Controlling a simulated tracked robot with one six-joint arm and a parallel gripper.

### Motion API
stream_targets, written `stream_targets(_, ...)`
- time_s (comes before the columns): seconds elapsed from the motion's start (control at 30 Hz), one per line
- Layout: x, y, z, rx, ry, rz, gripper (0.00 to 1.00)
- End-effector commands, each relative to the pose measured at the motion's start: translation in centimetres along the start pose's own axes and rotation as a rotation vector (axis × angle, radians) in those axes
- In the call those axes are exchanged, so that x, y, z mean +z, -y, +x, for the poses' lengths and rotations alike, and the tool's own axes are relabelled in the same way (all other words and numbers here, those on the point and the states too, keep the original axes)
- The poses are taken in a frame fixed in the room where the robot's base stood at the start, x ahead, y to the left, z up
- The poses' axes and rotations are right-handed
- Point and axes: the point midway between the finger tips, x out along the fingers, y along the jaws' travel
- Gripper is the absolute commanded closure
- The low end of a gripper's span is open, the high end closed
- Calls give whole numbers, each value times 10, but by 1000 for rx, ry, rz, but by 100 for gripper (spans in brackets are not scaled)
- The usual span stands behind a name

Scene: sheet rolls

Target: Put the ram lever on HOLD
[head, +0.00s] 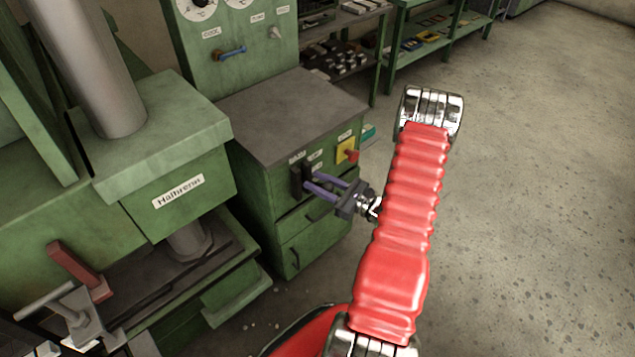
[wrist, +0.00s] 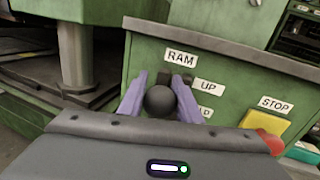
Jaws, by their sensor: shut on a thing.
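The ram lever's round black knob (wrist: 160,100) is in the middle of the wrist view, below the RAM label (wrist: 181,57). My gripper (wrist: 161,82) has its two purple fingers on either side of the knob and is shut on it. The UP label (wrist: 208,87) is right of the lever. A lower label ending in "LD" (wrist: 206,112) is partly hidden by the right finger. The knob covers much of the lever, so its exact setting is hard to tell. In the head view, my gripper (head: 310,180) reaches the dark lever mount on the green cabinet's front.
A yellow plate with a red control (head: 351,152) under a STOP label (wrist: 276,105) is close right of the lever. A blue handle (head: 230,53) is on the upright panel behind. The green press (head: 150,160) stands left. Open floor (head: 530,200) lies right.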

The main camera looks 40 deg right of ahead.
Motion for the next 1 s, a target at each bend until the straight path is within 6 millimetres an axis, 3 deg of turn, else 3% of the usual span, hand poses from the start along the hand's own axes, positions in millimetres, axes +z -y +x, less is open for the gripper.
stream_targets(0.6, -40, -10, -23, -1, -4, 7, 100)
stream_targets(1.0, -59, -14, -28, 1, -9, 12, 100)
